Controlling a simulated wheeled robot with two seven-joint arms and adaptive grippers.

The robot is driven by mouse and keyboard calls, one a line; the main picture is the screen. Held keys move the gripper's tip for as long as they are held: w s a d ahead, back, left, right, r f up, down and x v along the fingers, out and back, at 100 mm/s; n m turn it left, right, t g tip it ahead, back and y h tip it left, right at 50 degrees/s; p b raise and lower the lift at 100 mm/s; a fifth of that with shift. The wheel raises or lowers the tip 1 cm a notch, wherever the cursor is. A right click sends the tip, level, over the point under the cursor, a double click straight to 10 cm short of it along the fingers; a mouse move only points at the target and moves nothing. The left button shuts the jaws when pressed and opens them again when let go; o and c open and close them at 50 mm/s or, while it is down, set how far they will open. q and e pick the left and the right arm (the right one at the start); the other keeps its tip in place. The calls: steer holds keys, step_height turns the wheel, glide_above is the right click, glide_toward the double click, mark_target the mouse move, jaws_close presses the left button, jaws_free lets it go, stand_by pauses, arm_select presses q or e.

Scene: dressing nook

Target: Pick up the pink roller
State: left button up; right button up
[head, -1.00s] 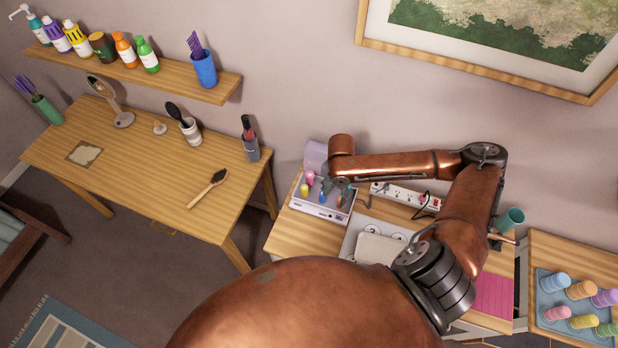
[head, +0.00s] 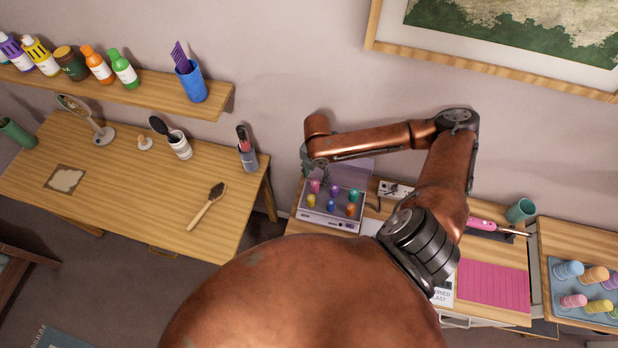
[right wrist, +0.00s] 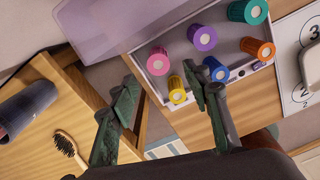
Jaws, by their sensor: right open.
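A pink roller (head: 315,186) stands in the back left of an open roller box (head: 325,219), among several rollers of other colours. It also shows in the right wrist view (right wrist: 158,62), just beyond my fingertips, with the yellow roller (right wrist: 176,88) nearer. My right gripper (head: 316,170) is above the back left of the box, beside the raised lilac lid (head: 352,172). In the right wrist view its two fingers (right wrist: 161,80) are spread apart with nothing held between them. My left gripper is not in view.
A blue tray (head: 557,292) at the far right holds more rollers, one of them pink. A pink mat (head: 495,284), a pink styling tool (head: 482,224) and a power strip (head: 395,188) lie right of the box. A wooden table (head: 110,205) with a brush (head: 206,206) stands left.

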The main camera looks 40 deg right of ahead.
mark_target(315, 184)
step_height(315, 184, down, 4)
steer(key=shift+r, duration=0.25)
step_height(315, 184, down, 4)
steer(key=shift+w+d+r, duration=0.1)
steer(key=shift+r, duration=0.15)
steer(key=shift+f, duration=0.3)
steer(key=c, duration=0.7)
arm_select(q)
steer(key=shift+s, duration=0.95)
arm_select(e)
steer(key=c, duration=0.5)
